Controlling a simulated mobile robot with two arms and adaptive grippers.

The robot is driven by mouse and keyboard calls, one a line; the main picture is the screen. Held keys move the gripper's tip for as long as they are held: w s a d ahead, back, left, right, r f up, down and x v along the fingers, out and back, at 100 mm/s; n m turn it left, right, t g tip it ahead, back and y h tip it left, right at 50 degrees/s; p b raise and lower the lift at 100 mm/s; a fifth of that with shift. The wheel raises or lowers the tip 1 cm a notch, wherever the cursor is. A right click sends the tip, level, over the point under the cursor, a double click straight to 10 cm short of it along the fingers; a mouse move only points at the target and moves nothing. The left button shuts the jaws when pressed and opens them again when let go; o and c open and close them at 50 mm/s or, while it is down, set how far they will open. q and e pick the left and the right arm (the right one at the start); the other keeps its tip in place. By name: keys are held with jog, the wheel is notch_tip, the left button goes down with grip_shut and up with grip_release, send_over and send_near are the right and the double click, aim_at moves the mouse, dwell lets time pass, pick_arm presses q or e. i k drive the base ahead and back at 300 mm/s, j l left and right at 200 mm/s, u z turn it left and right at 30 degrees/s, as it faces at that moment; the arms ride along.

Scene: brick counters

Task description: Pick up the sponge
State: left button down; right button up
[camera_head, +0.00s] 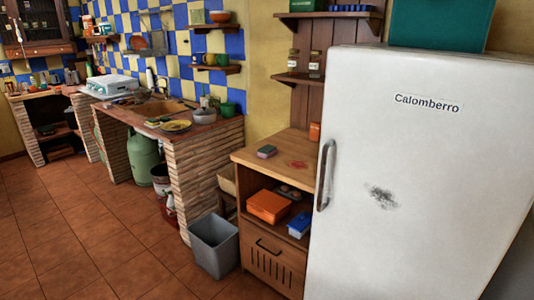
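A small block that looks like a sponge (266,152), with a dark top and a pinkish side, lies on the wooden cabinet top (284,144), near its left edge. A reddish mark or flat item (297,164) is on the same top to its right. A small greenish item (153,122) lies on the brick counter beside a yellow plate (175,127); I cannot tell what it is. Neither of my grippers is in view.
A white fridge (415,190) stands right of the cabinet. A grey bin (213,245) stands on the floor at the cabinet's left. The brick counter (205,180) is behind. An orange box (268,206) sits on the cabinet's shelf. The tiled floor (80,240) at left is clear.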

aim_at(266, 152)
jog(key=z, duration=0.35)
jog(key=i+j+z, duration=0.4)
jog(key=j, duration=0.2)
jog(key=i+j+z, duration=0.45)
jog(key=j, duration=0.3)
